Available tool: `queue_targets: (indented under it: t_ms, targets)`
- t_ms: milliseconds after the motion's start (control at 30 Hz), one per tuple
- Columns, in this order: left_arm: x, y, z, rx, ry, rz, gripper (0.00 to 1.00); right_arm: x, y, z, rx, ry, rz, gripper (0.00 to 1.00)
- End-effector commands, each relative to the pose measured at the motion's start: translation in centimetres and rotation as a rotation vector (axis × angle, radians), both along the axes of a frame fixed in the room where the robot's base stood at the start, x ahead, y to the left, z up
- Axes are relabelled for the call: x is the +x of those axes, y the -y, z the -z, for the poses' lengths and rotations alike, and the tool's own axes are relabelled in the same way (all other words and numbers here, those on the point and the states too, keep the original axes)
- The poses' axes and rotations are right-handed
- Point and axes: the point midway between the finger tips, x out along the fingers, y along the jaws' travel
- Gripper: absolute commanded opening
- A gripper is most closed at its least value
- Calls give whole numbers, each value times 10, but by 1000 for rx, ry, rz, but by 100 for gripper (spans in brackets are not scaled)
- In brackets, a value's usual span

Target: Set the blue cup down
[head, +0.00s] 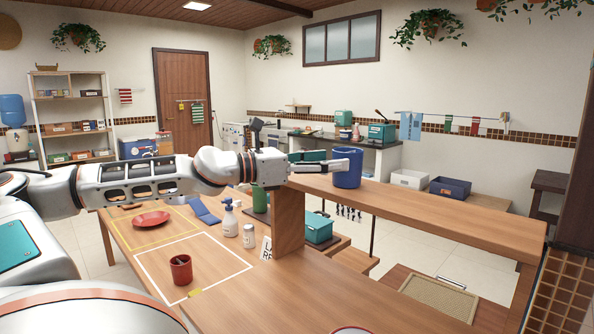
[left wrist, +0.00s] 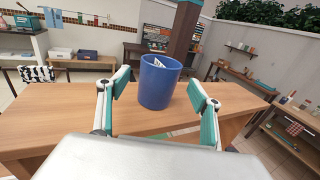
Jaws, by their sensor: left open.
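The blue cup (head: 347,168) stands upright on the raised wooden shelf (head: 440,205), near its left part. In the left wrist view the blue cup (left wrist: 160,84) has something white and dark inside it. My left gripper (head: 334,166) reaches in from the left at the cup's height. Its fingers are spread wide, one on each side of the cup's near part in the left wrist view. I see gaps between the cup and the finger pads there, more clearly on the right. My right gripper is not in view.
Below, the wooden table holds a red cup (head: 181,269) inside a white outline, a red plate (head: 151,219), a spray bottle (head: 230,218) and a white shaker (head: 249,236). A teal box (head: 319,228) sits beyond the shelf's post. The shelf's right part is clear.

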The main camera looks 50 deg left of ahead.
Motion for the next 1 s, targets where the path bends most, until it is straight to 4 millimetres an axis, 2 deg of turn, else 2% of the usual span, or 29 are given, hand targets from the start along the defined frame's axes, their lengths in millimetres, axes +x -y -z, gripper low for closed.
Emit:
queue_targets:
  t_ms: [33,300,533,700,1000]
  targets:
    - [-6,-3,3,2,1,-3,65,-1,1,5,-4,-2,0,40]
    - [-45,-14,1,1,1,-3,65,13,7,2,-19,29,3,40]
    - [-74,-22,-1,0,2,-3,65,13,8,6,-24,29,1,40]
    - [-84,-24,-1,-1,2,0,65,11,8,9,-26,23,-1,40]
    - [-85,-24,-1,0,1,0,65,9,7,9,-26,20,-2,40]
